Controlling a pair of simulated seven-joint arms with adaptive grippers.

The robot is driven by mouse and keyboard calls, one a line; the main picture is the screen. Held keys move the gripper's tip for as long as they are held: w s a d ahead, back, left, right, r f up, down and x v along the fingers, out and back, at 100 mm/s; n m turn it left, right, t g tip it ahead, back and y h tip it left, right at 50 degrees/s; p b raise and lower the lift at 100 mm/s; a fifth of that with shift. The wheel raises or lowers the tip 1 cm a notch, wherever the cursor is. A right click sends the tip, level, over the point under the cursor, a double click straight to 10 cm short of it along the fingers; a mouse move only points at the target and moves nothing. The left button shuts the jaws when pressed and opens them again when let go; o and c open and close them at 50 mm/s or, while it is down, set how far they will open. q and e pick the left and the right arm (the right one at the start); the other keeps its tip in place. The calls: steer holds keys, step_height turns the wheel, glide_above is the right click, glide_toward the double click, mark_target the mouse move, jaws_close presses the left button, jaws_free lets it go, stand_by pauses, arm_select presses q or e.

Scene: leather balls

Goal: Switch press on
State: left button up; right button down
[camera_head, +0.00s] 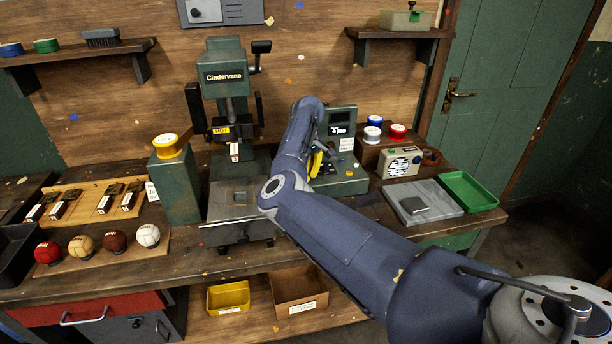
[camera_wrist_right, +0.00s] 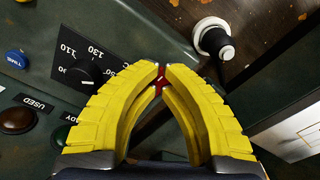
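The green press (camera_head: 224,75), marked Cindervane with a yellow HOT tag, stands at the back of the bench. Its green control box (camera_head: 341,180) with a small display stands to its right. My right gripper (camera_head: 316,162) is at the box's left part, mostly hidden by my arm. In the right wrist view, its yellow fingers (camera_wrist_right: 161,72) come together at the tips over the panel. A small red part (camera_wrist_right: 159,84) shows between and behind the tips; I cannot tell if they touch it. A black dial (camera_wrist_right: 86,73) is beside the fingers. My left gripper is not in view.
A blue button (camera_wrist_right: 17,60) and a brown button (camera_wrist_right: 17,120) are on the panel. A black-and-white knob (camera_wrist_right: 214,40) is beyond the fingers. Leather balls (camera_head: 115,241), a radio (camera_head: 399,162), a stone slab (camera_head: 440,205) and a green tray (camera_head: 468,191) lie on the bench.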

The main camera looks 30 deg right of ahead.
steer(key=shift+f, duration=0.25)
steer(key=shift+r, duration=3.55)
